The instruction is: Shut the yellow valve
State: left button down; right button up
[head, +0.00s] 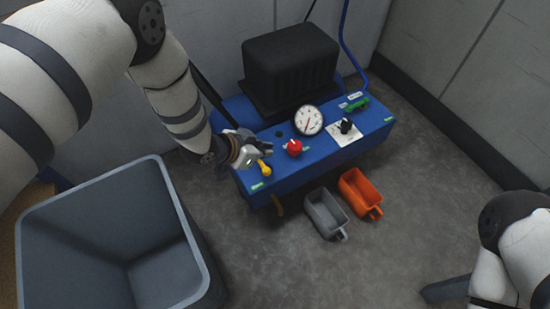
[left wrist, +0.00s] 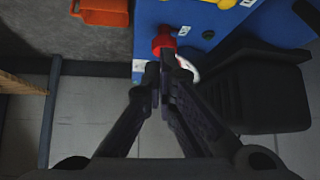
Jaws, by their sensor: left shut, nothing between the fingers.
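The yellow valve (head: 265,167) is a small yellow handle at the front left corner of the blue cabinet (head: 320,150). My left gripper (head: 267,148) is shut and empty over that corner. In the head view its fingertips are just behind the valve handle, with a small gap apparent; I cannot tell if they touch it. In the left wrist view my shut fingers (left wrist: 163,78) point toward the red knob (left wrist: 163,42), and yellow pieces (left wrist: 225,4) show at the top edge, partly cut off. My right gripper is not seen.
A pressure gauge (head: 308,120), a black knob (head: 346,126) and a green lever (head: 355,104) sit on the cabinet. A black ribbed unit (head: 290,62) stands behind. Grey (head: 326,214) and orange (head: 360,193) scoops lie in front. A large grey bin (head: 190,225) is front left.

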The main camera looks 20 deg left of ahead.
aim_at(260, 161)
pick_arm(q)
jog(key=b+x, duration=0.2)
jog(key=x, duration=0.3)
jog(key=b+x, duration=0.3)
jog(key=x, duration=0.2)
jog(key=shift+f, duration=0.55)
jog(key=shift+s+a+r+p, duration=0.25)
jog(key=shift+s+a+p, duration=0.5)
jog(key=shift+s, duration=0.3)
jog(key=shift+s+a+f, duration=0.15)
jog(key=shift+s+a, duration=0.2)
jog(key=shift+s, duration=0.2)
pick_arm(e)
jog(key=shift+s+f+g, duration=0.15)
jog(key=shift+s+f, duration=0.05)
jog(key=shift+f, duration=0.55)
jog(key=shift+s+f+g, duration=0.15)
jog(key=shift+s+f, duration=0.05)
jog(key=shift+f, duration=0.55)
pick_arm(q)
jog(key=shift+a, duration=0.1)
